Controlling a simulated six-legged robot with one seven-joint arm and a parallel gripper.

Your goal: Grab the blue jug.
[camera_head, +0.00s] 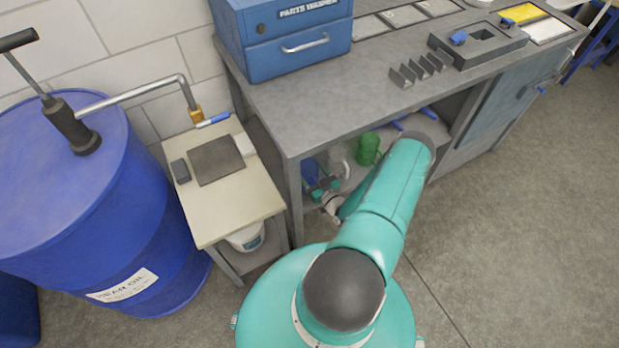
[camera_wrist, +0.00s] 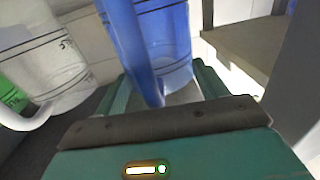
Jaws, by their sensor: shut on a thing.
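The blue jug (camera_wrist: 165,40) stands upright between the fingers of my gripper (camera_wrist: 165,95) in the wrist view, and its handle faces my camera. My gripper is shut on it. In the head view the blue jug (camera_head: 309,172) shows small on the lower shelf under the workbench, beside my gripper (camera_head: 322,188). My arm hides part of the shelf there.
A clear jug (camera_wrist: 45,60) stands just left of the blue one, with a green jug (camera_wrist: 12,95) beyond it; the green jug (camera_head: 368,149) also shows in the head view. The workbench (camera_head: 290,110) overhangs the shelf. A small side table (camera_head: 235,205) and a blue drum (camera_head: 90,200) stand left.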

